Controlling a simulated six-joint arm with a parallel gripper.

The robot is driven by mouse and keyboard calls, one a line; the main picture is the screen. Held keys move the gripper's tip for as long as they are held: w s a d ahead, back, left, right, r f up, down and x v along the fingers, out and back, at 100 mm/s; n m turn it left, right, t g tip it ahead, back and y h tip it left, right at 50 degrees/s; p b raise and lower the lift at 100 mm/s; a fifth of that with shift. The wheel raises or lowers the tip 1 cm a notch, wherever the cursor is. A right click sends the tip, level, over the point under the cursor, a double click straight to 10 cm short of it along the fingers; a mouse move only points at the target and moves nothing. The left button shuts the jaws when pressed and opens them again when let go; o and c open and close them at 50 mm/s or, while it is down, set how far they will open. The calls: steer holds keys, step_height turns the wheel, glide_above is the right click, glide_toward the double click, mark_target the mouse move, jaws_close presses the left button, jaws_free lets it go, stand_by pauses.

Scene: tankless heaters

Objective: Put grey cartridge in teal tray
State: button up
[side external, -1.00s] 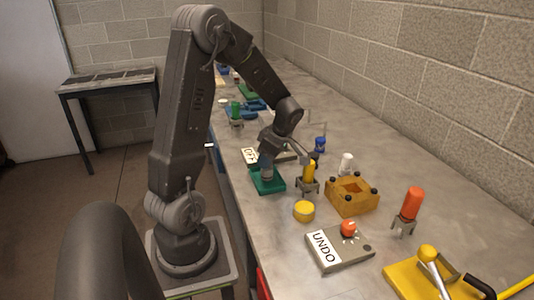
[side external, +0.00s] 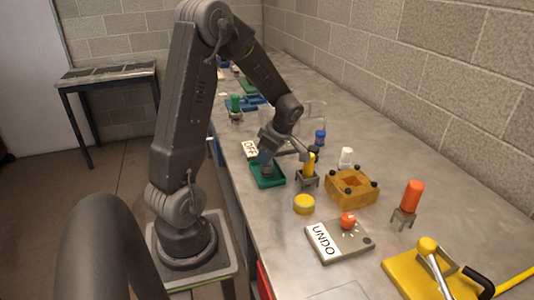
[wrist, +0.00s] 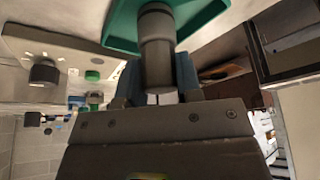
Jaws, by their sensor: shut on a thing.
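The teal tray (wrist: 120,28) is behind the cartridge's far end in the wrist view. In the side view, my gripper (side external: 266,155) is directly over the teal tray (side external: 268,182), with the cartridge (side external: 267,168) pointing down at its middle. The cartridge's lower end is at or very near the tray floor; I cannot tell whether it touches.
A yellow cylinder in a stand (side external: 309,168) is close to the right of my gripper. An OFF-labelled box (side external: 250,149) is behind the tray. A yellow round pot (side external: 304,204), a wooden block (side external: 352,190) and an UNDO box (side external: 338,241) are in front and to the right.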

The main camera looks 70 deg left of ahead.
steer(key=shift+f, duration=0.15)
steer(key=o, duration=1)
steer(key=v, duration=1.3)
steer(key=s+d+r+m+t+h, duration=0.1)
steer(key=s+d+m+t, duration=0.3)
steer(key=d+m, duration=0.7)
steer(key=s+d+r+m+t+h, duration=0.2)
steer(key=s+d+r+m+t, duration=0.1)
steer(key=d+m, duration=0.9)
steer(key=s+m+t, duration=0.1)
steer(key=m, duration=0.3)
steer(key=shift+s+d+r+t, duration=0.2)
steer(key=shift+s+r+t, duration=0.1)
steer(key=shift+s+t, duration=0.1)
